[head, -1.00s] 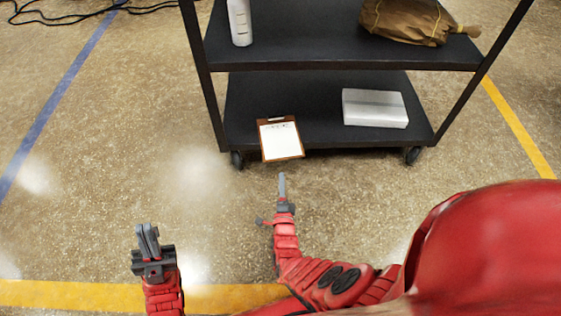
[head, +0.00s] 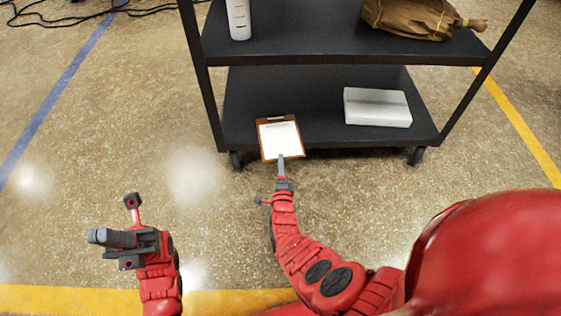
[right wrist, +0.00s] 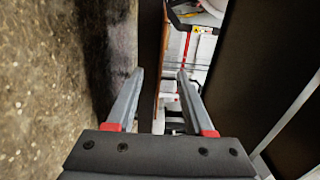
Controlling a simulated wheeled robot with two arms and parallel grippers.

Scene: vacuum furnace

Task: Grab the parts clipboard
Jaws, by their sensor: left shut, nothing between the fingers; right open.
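The parts clipboard (head: 279,136), a brown board with white paper and a clip at its far end, lies on the cart's lower shelf at its front left, its near edge jutting past the shelf. My right gripper (head: 281,160) is at that near edge, its fingertips overlapping it in the head view. In the right wrist view the right gripper (right wrist: 161,74) is open, with a thin brown edge (right wrist: 160,85), seemingly the clipboard's, between its fingers. Contact cannot be told. My left gripper (head: 98,236) is shut and empty, well to the left above the floor.
The black cart's lower shelf (head: 318,105) also holds a white box (head: 377,107) at right. A white bottle (head: 239,18) and a brown bag (head: 420,17) are on the shelf above. The floor left of the cart is clear; cables (head: 75,15) lie far left.

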